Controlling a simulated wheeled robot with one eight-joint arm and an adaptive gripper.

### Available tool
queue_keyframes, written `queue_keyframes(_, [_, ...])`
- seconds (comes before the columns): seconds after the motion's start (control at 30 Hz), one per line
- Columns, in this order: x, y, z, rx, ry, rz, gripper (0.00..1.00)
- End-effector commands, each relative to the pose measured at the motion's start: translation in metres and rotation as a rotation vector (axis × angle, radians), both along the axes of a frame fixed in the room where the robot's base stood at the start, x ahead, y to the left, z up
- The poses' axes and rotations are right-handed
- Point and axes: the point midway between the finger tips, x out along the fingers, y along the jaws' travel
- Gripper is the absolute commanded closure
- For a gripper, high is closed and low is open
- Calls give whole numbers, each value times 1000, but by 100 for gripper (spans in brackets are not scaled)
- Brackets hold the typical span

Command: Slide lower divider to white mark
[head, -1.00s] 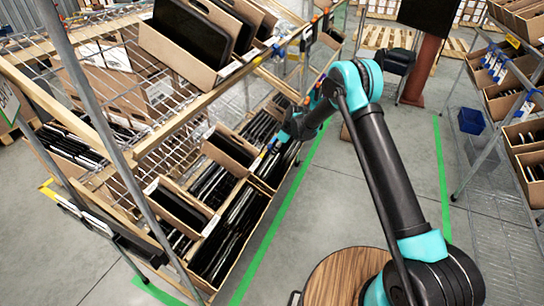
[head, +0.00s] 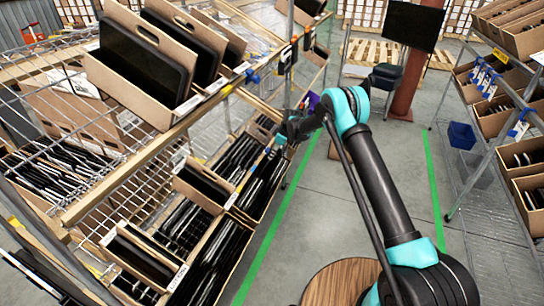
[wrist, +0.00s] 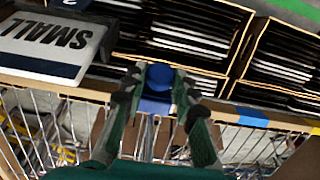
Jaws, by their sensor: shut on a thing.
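In the wrist view, my gripper (wrist: 157,88) has its two dark fingers on either side of a blue knob (wrist: 158,76) with a blue clip below it, at the lower shelf's wooden front rail (wrist: 60,88). The knob appears to belong to the lower divider; the rest of the divider is hidden or unclear. A grey-and-white sign reading SMALL (wrist: 50,38) lies left of the knob. In the head view, my gripper (head: 284,134) is at the lower rail, and its fingers are too small to make out. I cannot make out a white mark for certain.
Blue tape (wrist: 252,117) is on the rail right of my gripper. Cartons of dark flat items (wrist: 190,30) stand along the lower shelf. An upper carton (head: 130,88) is tilted on the shelf above.

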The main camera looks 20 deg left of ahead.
Motion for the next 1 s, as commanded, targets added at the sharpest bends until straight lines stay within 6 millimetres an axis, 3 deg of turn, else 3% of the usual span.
queue_keyframes(0.37, [6,-1,1,2,-9,-5,100])
queue_keyframes(0.4, [6,-1,1,1,-9,-6,71])
queue_keyframes(0.57, [6,-1,1,1,-8,-4,51])
queue_keyframes(0.87, [4,-1,1,1,-6,-2,51])
queue_keyframes(1.0, [3,-5,11,1,-4,-3,51])
